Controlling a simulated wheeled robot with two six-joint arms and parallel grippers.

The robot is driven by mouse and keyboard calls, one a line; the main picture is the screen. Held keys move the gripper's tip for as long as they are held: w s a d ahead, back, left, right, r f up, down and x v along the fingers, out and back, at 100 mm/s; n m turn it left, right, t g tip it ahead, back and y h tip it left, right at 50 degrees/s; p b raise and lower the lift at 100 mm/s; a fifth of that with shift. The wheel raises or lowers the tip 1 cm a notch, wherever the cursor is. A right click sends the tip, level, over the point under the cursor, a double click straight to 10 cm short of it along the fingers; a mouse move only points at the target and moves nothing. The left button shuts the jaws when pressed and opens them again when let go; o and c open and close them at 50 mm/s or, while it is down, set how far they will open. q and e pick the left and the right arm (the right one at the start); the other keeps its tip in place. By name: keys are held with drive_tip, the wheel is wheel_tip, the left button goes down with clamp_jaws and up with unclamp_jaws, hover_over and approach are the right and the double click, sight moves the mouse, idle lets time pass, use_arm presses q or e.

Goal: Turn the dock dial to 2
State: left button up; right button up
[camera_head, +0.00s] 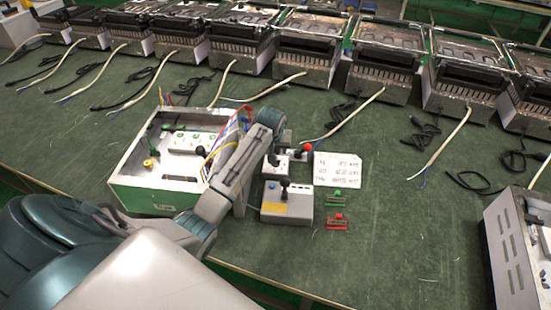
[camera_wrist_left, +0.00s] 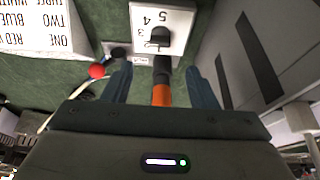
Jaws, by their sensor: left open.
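The dock dial (camera_wrist_left: 160,38) is a dark knob on a white panel (camera_wrist_left: 176,14) with 5, 4 and 3 legible in the left wrist view. My left gripper (camera_wrist_left: 160,84) is open, with one finger on each side of a black-and-orange rod (camera_wrist_left: 162,94). The rod lies in line below the dial; I cannot tell whether they touch. In the head view my left gripper (camera_head: 272,145) is over the small units beside the open box and hides part of them.
An open green-and-white box (camera_head: 140,190) with wires stands left of my gripper. A grey lever box (camera_head: 287,208), red ball knob (camera_head: 307,147), text card (camera_head: 338,170), and green (camera_head: 336,196) and red (camera_head: 337,223) pieces are nearby.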

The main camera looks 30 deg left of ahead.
use_arm(q)
drive_tip(key=x, duration=0.8)
drive_tip(key=shift+w+f, duration=0.1)
drive_tip(key=shift+f, duration=0.3)
drive_tip(key=c, duration=1)
